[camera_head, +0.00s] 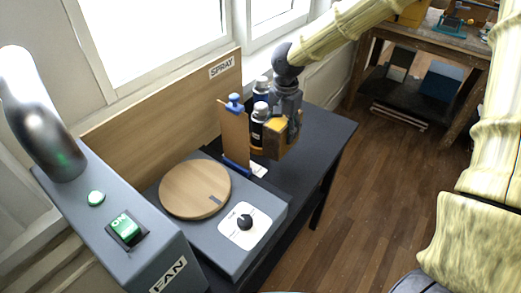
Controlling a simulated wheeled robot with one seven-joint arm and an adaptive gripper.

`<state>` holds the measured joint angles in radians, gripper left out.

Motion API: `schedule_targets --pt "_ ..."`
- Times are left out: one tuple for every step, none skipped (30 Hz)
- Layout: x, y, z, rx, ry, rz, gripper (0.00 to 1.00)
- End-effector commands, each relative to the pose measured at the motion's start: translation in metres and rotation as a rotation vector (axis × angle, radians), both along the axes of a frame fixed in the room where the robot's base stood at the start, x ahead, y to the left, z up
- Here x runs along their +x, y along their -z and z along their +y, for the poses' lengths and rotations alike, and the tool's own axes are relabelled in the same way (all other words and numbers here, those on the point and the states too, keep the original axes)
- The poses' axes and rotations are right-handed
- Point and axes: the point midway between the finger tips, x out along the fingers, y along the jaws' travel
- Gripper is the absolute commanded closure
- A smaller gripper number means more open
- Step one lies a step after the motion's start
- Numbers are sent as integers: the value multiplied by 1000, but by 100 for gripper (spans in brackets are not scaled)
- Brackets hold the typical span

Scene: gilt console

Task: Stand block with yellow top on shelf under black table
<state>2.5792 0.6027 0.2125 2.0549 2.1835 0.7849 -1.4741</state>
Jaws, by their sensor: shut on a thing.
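The block with the yellow top (276,126) is at the right end of the spray station, with wooden sides below its yellow face. My gripper (286,112) comes down from above and is shut on the block. The block is at about the height of the bottles beside it; I cannot tell whether it touches anything below. The black table (325,135) lies under and beyond it, its right part bare. The shelf under the black table is hidden from this view.
Dark bottles with pale caps (260,110) and an upright wooden board with a blue clamp (235,135) stand close left of the block. A round wooden turntable (195,188) and a grey fan box (110,215) are nearer. Wooden floor lies open at right.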

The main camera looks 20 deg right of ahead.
Motion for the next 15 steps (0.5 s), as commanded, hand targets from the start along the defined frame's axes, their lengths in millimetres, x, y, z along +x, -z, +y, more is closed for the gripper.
schedule_targets --pt "0 8 0 -3 -1 4 90" --pt "1 14 0 -4 -2 6 90" --pt "4 21 0 -4 -3 7 90" --pt "7 27 0 -4 -3 9 90" --pt "9 32 0 -4 -3 10 90" --pt "12 38 0 -4 -2 14 90" --pt "14 41 0 -3 -1 15 90" --pt "15 44 0 -3 -1 15 90" --pt "17 48 0 -2 -2 17 90" --pt "17 50 0 -3 -2 18 90" --pt "18 52 0 -3 -2 18 90" --pt "18 55 0 -3 -2 19 90" --pt "18 57 -1 -4 -2 20 90" --pt "17 60 -1 -4 -1 20 90" --pt "16 64 -2 -5 0 20 90"
